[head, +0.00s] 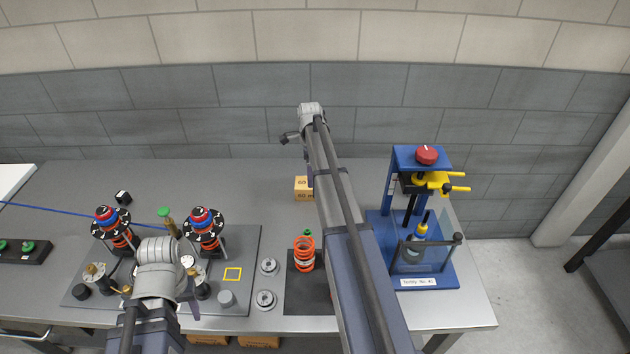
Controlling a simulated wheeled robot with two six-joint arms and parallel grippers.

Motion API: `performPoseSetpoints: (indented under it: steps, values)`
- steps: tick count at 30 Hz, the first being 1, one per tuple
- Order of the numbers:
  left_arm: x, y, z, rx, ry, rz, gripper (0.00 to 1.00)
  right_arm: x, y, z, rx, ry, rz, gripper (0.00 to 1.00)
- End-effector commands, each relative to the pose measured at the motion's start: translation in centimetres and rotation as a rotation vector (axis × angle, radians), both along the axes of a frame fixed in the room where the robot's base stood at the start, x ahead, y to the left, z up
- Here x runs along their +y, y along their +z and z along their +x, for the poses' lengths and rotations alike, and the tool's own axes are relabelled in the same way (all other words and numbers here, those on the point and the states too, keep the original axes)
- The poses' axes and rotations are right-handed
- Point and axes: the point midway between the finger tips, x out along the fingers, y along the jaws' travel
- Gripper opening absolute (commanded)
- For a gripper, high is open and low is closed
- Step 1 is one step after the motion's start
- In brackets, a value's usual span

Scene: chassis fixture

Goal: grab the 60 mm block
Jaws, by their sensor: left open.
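The 60 mm block (302,189) is a small tan-yellow block with dark "60" markings, standing toward the back of the grey bench. My right arm crosses just in front of its right side and hides part of it. My left gripper (192,296) is open, low at the left above the grey fixture plate, well to the left and in front of the block. My left arm hides much of it.
A blue press (418,282) stands at the right. Two red-and-blue-topped spring units (204,226) stand on the plate (246,246) at the left. An orange spring (304,254) stands on a dark mat (308,300). The bench (258,180) left of the block is clear.

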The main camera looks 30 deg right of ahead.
Motion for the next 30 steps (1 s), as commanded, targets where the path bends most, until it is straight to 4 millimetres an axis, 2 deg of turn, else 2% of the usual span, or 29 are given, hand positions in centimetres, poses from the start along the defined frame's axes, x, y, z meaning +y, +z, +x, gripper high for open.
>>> performPoseSetpoints:
  steps: [8, 18, 25, 30]
  values:
    - [0.0, -0.1, 0.0, 0.0, 0.0, 0.0, 0.5, -0.1, -0.1, 0.0, 0.0, -0.005, 0.0, 1.0]
    - [0.0, -2.7, 0.0, 0.0, 0.001, 0.0, 0.5, 0.0, -2.7, 0.1, 0.0, -0.004, 0.0, 1.0]
    - [0.0, -2.8, 0.0, 0.0, 0.001, 0.0, 0.5, 0.0, -2.8, 0.1, 0.0, -0.004, 0.0, 1.0]
    - [0.0, -4.1, 0.0, 0.0, 0.001, 0.0, 0.5, 0.3, -4.1, 0.2, 0.0, -0.004, 0.0, 1.0]
